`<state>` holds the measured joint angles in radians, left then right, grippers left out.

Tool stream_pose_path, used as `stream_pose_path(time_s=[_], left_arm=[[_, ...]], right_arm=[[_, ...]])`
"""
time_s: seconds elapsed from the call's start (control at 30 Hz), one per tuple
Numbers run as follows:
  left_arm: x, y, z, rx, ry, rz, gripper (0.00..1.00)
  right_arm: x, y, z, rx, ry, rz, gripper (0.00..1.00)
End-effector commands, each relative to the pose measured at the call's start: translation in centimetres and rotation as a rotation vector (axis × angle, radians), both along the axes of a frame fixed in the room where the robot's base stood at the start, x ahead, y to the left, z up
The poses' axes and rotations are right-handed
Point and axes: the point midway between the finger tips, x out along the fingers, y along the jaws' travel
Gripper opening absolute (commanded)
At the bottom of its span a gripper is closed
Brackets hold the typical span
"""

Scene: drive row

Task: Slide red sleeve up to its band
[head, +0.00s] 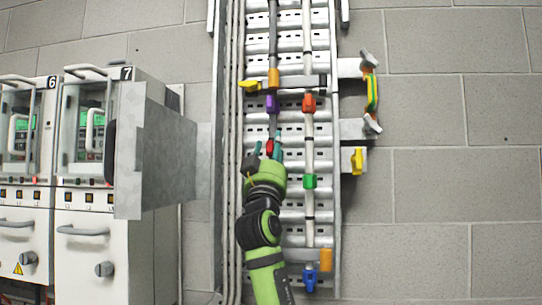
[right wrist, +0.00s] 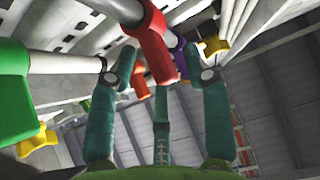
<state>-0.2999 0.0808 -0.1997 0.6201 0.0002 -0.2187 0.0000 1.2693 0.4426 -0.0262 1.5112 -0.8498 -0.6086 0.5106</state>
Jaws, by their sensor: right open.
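The red sleeve (head: 269,147) sits low on the left cable of the wall ladder, just above my right gripper (head: 267,153). In the right wrist view the red sleeve (right wrist: 152,42) is large, a tube with a stub pointing toward the gripper. The fingers of my right gripper (right wrist: 160,58) are spread on both sides of this stub, open. I cannot tell whether a finger touches it. The purple sleeve (head: 272,104) is above it on the same cable. The band for the red sleeve cannot be made out clearly. My left gripper is not in view.
On the right cable are an orange-red sleeve (head: 309,103) and a green sleeve (head: 309,181), with a blue sleeve (head: 311,280) low down. A yellow handle (head: 358,160) projects at right. Cabinets (head: 92,240) and an open metal panel (head: 155,150) stand left.

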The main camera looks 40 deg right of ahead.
Motion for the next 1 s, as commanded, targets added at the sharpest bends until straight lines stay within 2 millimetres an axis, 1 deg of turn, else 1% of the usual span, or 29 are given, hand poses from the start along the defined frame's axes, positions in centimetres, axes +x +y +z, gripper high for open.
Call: stream_pose_path(time_s=[0.17, 0.5, 0.6, 0.8, 1.0], left_arm=[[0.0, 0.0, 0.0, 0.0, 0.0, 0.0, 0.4], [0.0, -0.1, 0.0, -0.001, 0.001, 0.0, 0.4], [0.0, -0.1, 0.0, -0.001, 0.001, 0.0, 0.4], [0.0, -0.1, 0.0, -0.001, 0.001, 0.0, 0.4], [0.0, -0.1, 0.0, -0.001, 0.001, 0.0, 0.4]], right_arm=[[-0.6, 1.0, -1.3, -0.001, 0.001, 0.001, 0.49], [-3.6, 4.7, -6.1, 0.001, 0.0, 0.004, 0.49], [-4.3, 5.5, -7.2, 0.001, 0.001, 0.003, 0.49], [-5.1, 6.4, -8.3, 0.0, 0.0, 0.0, 0.49], [-5.2, 6.5, -8.5, 0.0, -0.001, -0.001, 0.49]])
